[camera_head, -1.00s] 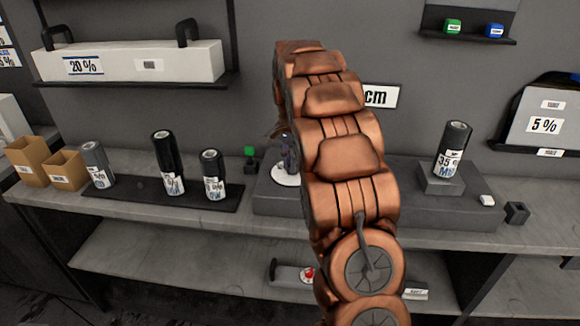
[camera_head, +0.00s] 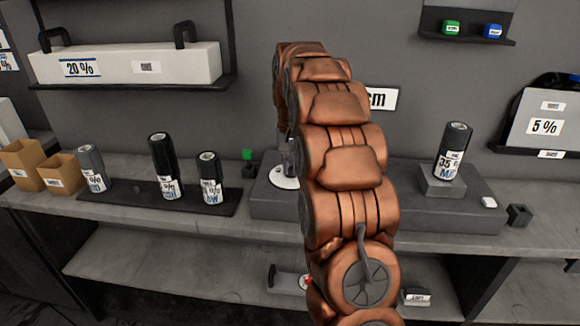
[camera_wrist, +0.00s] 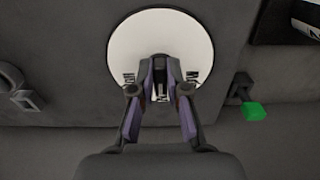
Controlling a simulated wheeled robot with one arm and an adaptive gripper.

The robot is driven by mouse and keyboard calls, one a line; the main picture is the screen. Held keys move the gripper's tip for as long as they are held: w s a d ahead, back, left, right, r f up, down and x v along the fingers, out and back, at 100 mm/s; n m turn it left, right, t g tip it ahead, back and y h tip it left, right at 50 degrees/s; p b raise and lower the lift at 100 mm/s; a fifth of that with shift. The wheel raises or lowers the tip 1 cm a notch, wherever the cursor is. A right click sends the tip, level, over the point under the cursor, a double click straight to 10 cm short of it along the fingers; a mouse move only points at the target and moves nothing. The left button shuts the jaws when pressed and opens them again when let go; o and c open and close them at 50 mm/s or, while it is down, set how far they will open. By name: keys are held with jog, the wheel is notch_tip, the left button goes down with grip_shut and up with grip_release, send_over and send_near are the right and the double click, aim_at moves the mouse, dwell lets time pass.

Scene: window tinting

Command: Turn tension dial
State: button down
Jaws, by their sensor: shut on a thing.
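The tension dial's white round face (camera_wrist: 160,38) shows in the wrist view, with dark lettering partly hidden by my fingers. In the head view, a sliver of the white face (camera_head: 284,177) shows on the grey raised block, left of my copper arm. My gripper (camera_wrist: 160,68) is over the middle of the face, its two fingers close together and shut on the dial's knob. The knob is mostly hidden between the fingertips. In the head view my arm hides most of the gripper and dial.
Several film rolls (camera_head: 165,165) stand on a dark tray to the left. A 35 % roll (camera_head: 453,150) stands on the grey block (camera_head: 440,210) to the right. Cardboard boxes (camera_head: 22,166) are at the far left.

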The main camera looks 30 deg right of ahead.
aim_at(290, 168)
jog(key=shift+w+r, duration=0.1)
jog(key=c, duration=1.2)
grip_release()
jog(key=shift+o, duration=0.2)
jog(key=shift+r, duration=3.7)
